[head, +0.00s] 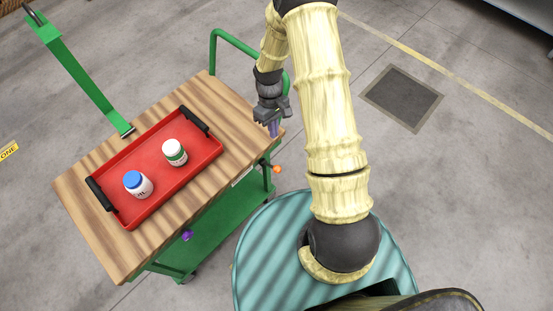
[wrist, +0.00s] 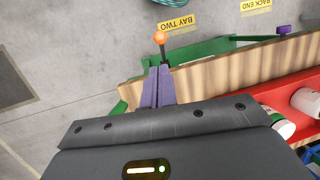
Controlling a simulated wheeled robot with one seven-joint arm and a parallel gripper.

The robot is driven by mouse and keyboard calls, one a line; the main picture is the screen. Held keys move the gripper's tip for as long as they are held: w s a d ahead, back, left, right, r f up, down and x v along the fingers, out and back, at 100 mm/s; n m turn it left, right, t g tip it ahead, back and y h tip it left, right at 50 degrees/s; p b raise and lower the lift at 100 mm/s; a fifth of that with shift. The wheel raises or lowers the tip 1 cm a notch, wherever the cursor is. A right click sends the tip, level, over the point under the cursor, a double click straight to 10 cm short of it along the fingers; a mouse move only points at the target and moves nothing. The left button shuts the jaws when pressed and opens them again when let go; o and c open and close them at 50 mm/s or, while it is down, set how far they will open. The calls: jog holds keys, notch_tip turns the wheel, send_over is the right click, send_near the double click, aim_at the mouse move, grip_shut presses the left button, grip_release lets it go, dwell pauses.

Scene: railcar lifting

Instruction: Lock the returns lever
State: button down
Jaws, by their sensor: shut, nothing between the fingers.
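The cart (head: 70,195) has a wooden top and a green frame. A lever with an orange ball (head: 278,169) sticks out from its near right side; the wrist view also shows this orange ball (wrist: 160,38) just beyond my fingertips. A purple knob (head: 187,235) sits lower on the same side, and it shows at the upper right of the wrist view (wrist: 283,30). I cannot read which one is the returns lever. My gripper (head: 273,131) is shut and empty, its purple fingers (wrist: 158,88) over the right end of the cart top, apparently apart from the lever.
A red tray (head: 125,215) with black handles holds a blue-capped bottle (head: 138,184) and a green-and-white bottle (head: 174,152). A green post (head: 80,75) and a rail (head: 243,43) rise from the cart. Floor labels include BAY TWO (wrist: 178,23).

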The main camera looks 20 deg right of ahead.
aim_at(276, 166)
jog(key=p+x, duration=0.4)
jog(key=x, duration=1)
jog(key=shift+w+a, duration=0.1)
jog(key=shift+w, duration=0.1)
